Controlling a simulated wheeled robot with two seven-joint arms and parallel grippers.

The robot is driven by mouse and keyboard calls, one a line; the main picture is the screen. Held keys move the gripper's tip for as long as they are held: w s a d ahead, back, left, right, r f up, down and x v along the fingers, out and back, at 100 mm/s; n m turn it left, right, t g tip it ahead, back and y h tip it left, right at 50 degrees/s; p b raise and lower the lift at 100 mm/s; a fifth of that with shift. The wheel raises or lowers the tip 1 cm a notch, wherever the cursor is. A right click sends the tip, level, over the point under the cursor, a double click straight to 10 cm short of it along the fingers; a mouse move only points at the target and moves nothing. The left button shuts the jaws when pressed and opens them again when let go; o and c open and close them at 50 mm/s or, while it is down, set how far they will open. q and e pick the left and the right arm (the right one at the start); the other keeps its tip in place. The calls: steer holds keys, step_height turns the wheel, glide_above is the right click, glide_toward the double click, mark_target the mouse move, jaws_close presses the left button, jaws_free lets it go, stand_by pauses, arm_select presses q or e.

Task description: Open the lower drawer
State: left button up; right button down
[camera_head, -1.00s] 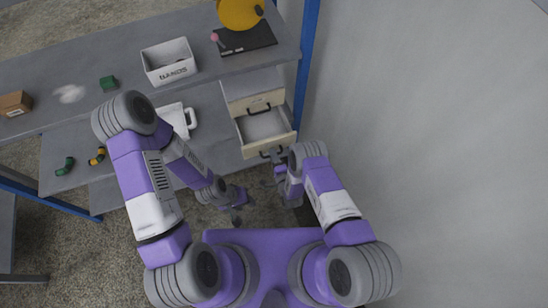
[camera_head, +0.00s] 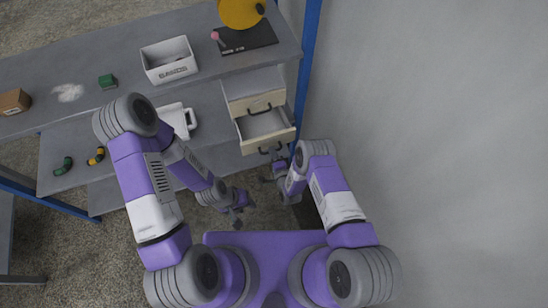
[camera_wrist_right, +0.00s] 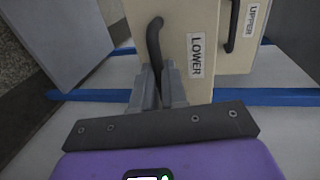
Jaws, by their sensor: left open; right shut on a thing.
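The lower drawer (camera_head: 265,124) is pulled part way out of the drawer unit on the right of the bench, and its inside shows. Its front, labelled LOWER (camera_wrist_right: 196,55), fills the middle of the right wrist view. Its black handle (camera_wrist_right: 154,42) stands upright there. My right gripper (camera_wrist_right: 158,84) is shut on this handle. In the head view my right gripper (camera_head: 275,171) is just in front of the drawer front. My left gripper (camera_head: 240,209) is open and empty, below and left of the drawer, away from it.
The upper drawer (camera_head: 257,103) sits just above the lower one. A white bin (camera_head: 169,61) and a black board with a yellow disc (camera_head: 241,12) are on the benchtop. A white jug (camera_head: 178,119) stands on the shelf. A blue post (camera_head: 306,60) and grey wall are at right.

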steer(key=c, duration=1.2)
jaws_free()
steer(key=shift+s, duration=0.1)
steer(key=p+v, duration=0.2)
steer(key=v, duration=0.5)
steer(key=shift+s+d, duration=0.1)
steer(key=shift+s, duration=0.15)
